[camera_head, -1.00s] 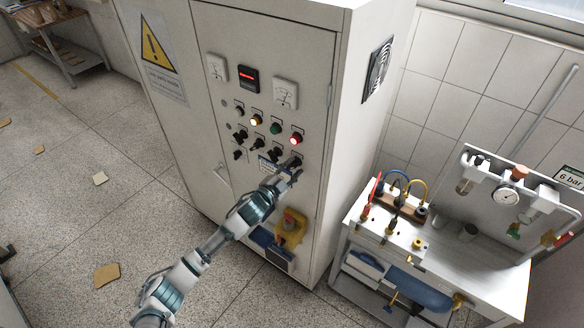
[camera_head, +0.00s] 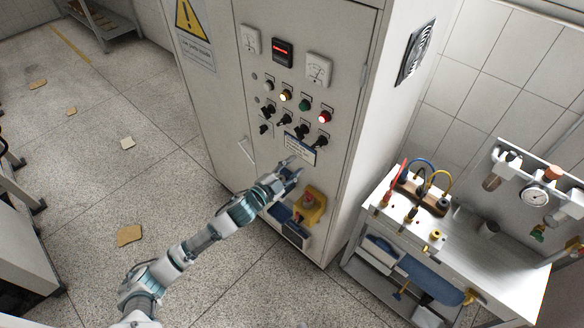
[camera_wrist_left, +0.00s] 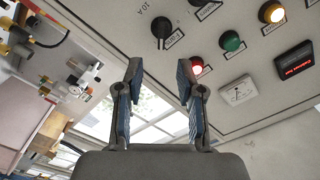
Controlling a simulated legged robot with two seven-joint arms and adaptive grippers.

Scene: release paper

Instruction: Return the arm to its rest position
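My left arm comes in from the lower left in the head view. Its gripper (camera_head: 289,169) is in front of the grey control cabinet (camera_head: 349,130), below the black rotary switches (camera_head: 302,131) and beside the white label plate (camera_head: 299,149). In the left wrist view the two fingers of the left gripper (camera_wrist_left: 157,85) stand apart with nothing between them. A black switch (camera_wrist_left: 161,29), a green lamp (camera_wrist_left: 231,41) and a lit red lamp (camera_wrist_left: 196,66) show beyond the fingers. My right gripper is not in view.
A yellow box with a red button (camera_head: 310,205) sits low on the cabinet, just below the left gripper. A workbench (camera_head: 486,258) with cables and a gauge (camera_head: 535,196) stands at the right. Paper pieces (camera_head: 129,235) lie on the open floor at the left.

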